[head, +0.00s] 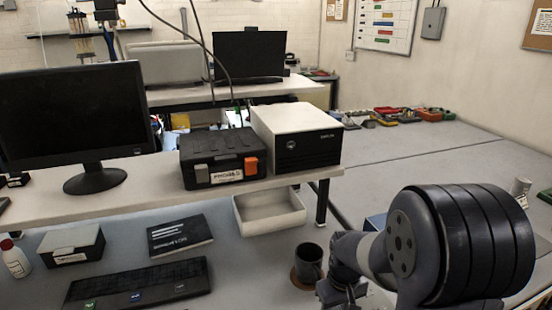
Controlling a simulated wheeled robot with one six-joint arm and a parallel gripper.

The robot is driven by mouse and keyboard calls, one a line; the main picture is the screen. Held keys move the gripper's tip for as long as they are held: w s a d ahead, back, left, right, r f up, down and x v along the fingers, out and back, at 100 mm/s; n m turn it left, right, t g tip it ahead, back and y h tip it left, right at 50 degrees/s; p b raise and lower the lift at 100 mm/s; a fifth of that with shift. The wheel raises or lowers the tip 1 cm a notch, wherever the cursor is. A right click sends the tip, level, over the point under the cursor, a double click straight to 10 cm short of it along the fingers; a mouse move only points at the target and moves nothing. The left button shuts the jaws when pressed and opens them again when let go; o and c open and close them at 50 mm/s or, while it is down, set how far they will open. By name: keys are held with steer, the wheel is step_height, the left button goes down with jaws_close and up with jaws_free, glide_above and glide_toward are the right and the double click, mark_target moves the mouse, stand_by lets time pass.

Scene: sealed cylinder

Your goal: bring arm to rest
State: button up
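My arm shows at the lower right of the head view, with a large dark ribbed joint close to the camera. Thinner grey links run left and down from it, beside a dark mug (308,263) on the desk. The arm links overlap the desk area right of the mug. My gripper's fingers do not show; the arm's end is hidden or below the picture's lower edge. Whether it holds anything cannot be seen.
A raised shelf (150,196) carries a monitor (75,112), a black case (222,157) and a white-topped box (298,137). Below are a white tray (268,210), a dark book (180,235) and a keyboard-like panel (138,283). The right desk (400,165) is mostly clear mid-surface.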

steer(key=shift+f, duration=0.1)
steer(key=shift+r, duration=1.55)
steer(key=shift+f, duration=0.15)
